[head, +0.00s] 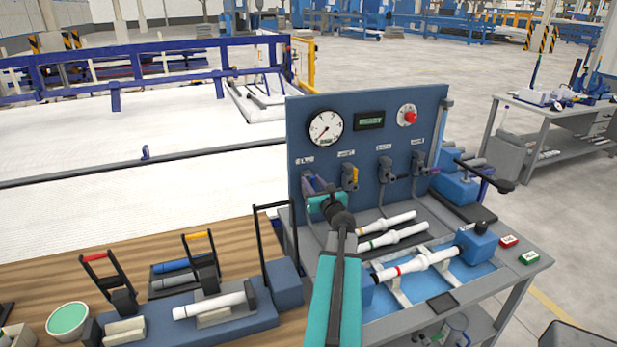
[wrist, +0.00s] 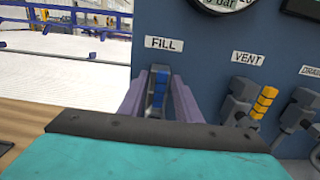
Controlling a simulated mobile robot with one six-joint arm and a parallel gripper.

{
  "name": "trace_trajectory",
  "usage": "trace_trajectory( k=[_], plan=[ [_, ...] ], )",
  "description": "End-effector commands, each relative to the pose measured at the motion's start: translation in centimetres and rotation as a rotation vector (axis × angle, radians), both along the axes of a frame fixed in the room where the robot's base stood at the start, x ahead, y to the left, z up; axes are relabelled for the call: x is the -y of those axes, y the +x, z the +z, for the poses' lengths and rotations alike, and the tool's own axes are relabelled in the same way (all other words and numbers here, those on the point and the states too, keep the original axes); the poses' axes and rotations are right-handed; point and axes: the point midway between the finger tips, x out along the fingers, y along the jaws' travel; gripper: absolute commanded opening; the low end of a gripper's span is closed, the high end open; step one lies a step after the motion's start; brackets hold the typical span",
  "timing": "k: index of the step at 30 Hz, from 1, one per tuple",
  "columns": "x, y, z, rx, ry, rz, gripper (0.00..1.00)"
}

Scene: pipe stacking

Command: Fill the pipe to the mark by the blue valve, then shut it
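The blue valve handle (wrist: 158,88) stands upright under the FILL label on the blue panel (head: 366,140). My gripper (wrist: 160,95) reaches to it, with one purple finger on each side; I cannot tell whether they press on it. In the head view my gripper (head: 315,184) is at the panel's left end, and my arm hides most of the valve. The round gauge (head: 326,127) has its needle toward the lower left. A white pipe with a red band (head: 416,264) lies across the blue basin (head: 480,279). No fill level is readable.
The yellow VENT valve (wrist: 263,102) is close to the right of my gripper. Further valves and a red knob (head: 410,118) are on the panel. Two white pipes (head: 392,237) lie behind the basin. A wooden table (head: 140,252) with clamps is at left.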

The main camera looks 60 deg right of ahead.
Motion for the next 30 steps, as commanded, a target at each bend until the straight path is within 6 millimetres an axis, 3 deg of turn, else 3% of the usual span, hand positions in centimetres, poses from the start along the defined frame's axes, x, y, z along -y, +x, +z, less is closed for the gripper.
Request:
trace_trajectory(
  k=[12,27,30],
  plan=[
    [2.1,2.8,0.0,0.000,0.000,0.000,0.30],
    [2.4,3.2,0.0,0.000,0.000,-0.001,0.30],
    [2.4,3.2,0.0,0.000,0.000,-0.001,0.14]
  ],
)
